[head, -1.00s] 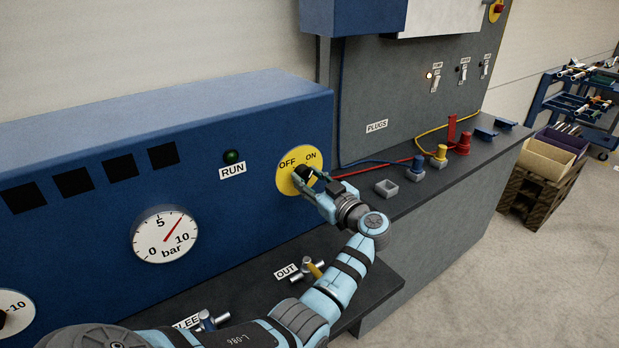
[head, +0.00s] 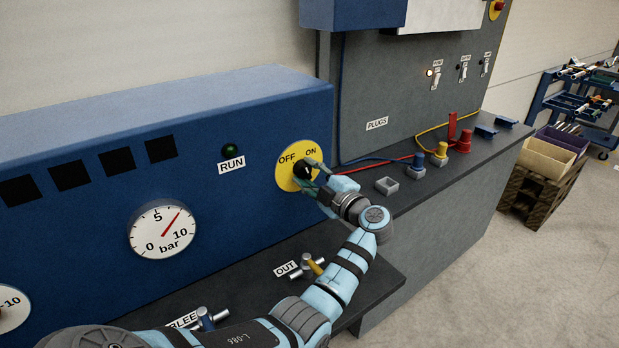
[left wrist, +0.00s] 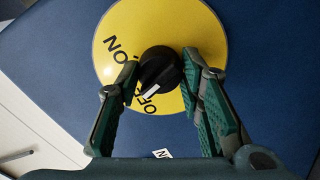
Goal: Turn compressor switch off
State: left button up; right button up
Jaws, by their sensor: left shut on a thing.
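The compressor switch is a black rotary knob (head: 302,173) on a yellow disc (head: 286,179) marked OFF and ON, on the blue panel. In the left wrist view the knob (left wrist: 160,67) carries a white pointer mark, which points towards the word OFF. My left gripper (head: 313,176) is at the knob, with its two fingers on either side of it. It also shows in the left wrist view (left wrist: 160,72), shut on the knob. The fingers partly hide the disc. My right gripper is not in view.
The RUN lamp (head: 230,151) looks dark green. A pressure gauge (head: 162,229) is left of the switch. Plugs and an empty grey socket (head: 387,186) stand on the bench to the right.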

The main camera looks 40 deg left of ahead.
pick_arm(q)
jog(key=n+b, duration=0.1)
jog(key=n, duration=0.2)
jog(key=shift+b, duration=0.3)
jog(key=shift+r+n+b, duration=0.15)
jog(key=shift+n+b, duration=0.2)
jog(key=shift+n, duration=0.55)
jog(key=shift+r, duration=0.1)
jog(key=o, duration=0.9)
jog(key=shift+o, duration=1.4)
jog(key=shift+w+a, duration=0.1)
jog(key=shift+f, duration=0.2)
jog(key=v, duration=0.7)
jog(key=shift+d, duration=0.3)
